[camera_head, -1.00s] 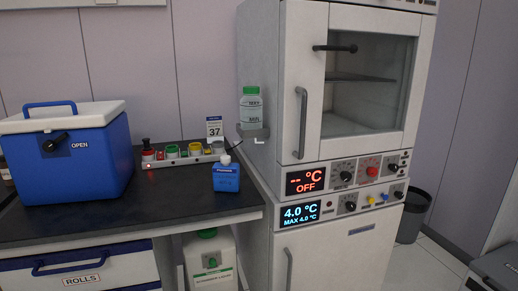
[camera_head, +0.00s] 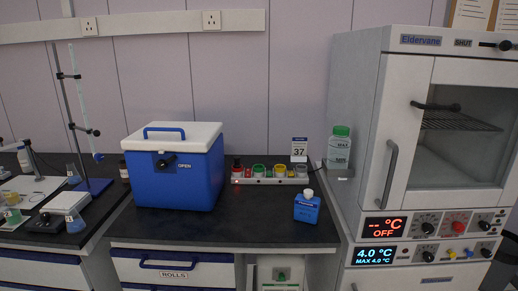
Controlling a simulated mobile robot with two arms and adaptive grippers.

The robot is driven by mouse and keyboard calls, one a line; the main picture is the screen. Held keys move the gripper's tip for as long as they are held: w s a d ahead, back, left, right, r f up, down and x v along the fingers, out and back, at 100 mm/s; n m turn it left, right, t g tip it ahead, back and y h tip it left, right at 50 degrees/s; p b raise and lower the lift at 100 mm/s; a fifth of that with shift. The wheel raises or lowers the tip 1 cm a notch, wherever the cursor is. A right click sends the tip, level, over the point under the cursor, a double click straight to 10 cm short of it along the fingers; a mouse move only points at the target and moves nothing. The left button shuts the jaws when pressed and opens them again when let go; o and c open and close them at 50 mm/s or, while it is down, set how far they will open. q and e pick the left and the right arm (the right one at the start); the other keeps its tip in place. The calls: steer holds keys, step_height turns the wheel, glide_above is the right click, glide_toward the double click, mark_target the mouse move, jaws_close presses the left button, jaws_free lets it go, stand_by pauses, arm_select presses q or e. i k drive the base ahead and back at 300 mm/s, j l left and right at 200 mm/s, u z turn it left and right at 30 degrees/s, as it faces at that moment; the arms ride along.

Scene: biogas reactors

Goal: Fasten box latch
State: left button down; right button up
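A blue cool box (camera_head: 178,180) with a white lid (camera_head: 172,136) and a blue carry handle stands on the dark bench. On its front is a black latch (camera_head: 166,161), turned at a slant beside the label OPEN (camera_head: 185,166). The lid sits down on the box. Neither of my grippers shows in the head view, so nothing is seen touching the latch.
A small blue bottle (camera_head: 307,207) and a row of coloured caps (camera_head: 270,173) stand right of the box. A stand with a burette (camera_head: 82,110) is at the left. A white oven-fridge unit (camera_head: 430,150) stands at the right. The bench front before the box is clear.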

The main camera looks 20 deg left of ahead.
mark_target(161, 164)
steer(key=u, duration=1.2)
steer(key=i+z, duration=0.3)
steer(key=i+j+z, duration=0.3)
steer(key=i+l, duration=0.1)
